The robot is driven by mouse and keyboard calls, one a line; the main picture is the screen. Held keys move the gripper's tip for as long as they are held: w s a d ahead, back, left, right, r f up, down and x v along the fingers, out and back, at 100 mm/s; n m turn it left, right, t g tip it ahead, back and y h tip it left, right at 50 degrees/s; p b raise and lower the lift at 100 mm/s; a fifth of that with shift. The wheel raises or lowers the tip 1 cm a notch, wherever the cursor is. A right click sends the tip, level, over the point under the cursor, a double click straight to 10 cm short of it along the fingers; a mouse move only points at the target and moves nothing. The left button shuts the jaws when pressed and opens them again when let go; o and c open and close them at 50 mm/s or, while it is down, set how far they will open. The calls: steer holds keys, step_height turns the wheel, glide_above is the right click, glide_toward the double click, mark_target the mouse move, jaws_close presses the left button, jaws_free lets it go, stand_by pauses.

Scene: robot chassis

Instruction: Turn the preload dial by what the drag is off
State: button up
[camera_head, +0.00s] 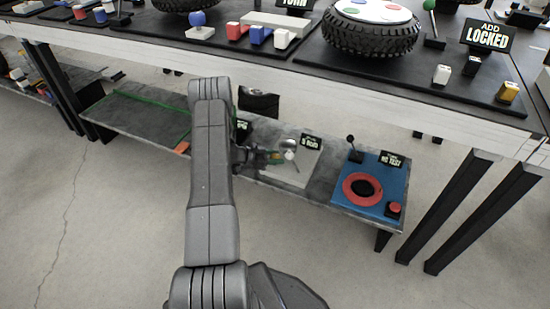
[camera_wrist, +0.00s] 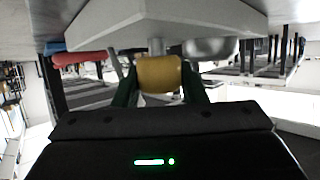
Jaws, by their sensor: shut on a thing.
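My gripper (camera_head: 272,157) reaches down to the lower shelf, at the left side of a pale panel (camera_head: 298,170). In the wrist view its two dark green fingers (camera_wrist: 160,88) are shut on a yellow rounded knob (camera_wrist: 159,74), one finger at each side. The knob appears to be the preload dial, joined to the pale panel (camera_wrist: 120,22) by a short grey stem. A silver round part (camera_wrist: 210,47) is beside the knob on the same panel. No dial marks or drag reading are legible; a small dark sign (camera_head: 311,142) stands at the panel's back.
A blue board (camera_head: 392,169) with a red ring, lever and red button lies to the right on the lower shelf (camera_head: 330,208). The upper table (camera_head: 250,65) overhangs the shelf, with a tyre (camera_head: 371,35) and small blocks on it. The shelf's left part is mostly clear.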

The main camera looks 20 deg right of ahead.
steer(key=o, duration=1)
steer(key=p+v, duration=0.3)
steer(key=v, duration=1)
steer(key=shift+a+r+p, duration=0.15)
steer(key=shift+a+p, duration=0.2)
steer(key=shift+a, duration=0.05)
steer(key=shift+d, duration=0.1)
steer(key=b+x, duration=0.3)
steer(key=x, duration=1)
steer(key=shift+d+b, duration=0.35)
steer(key=shift+b, duration=0.05)
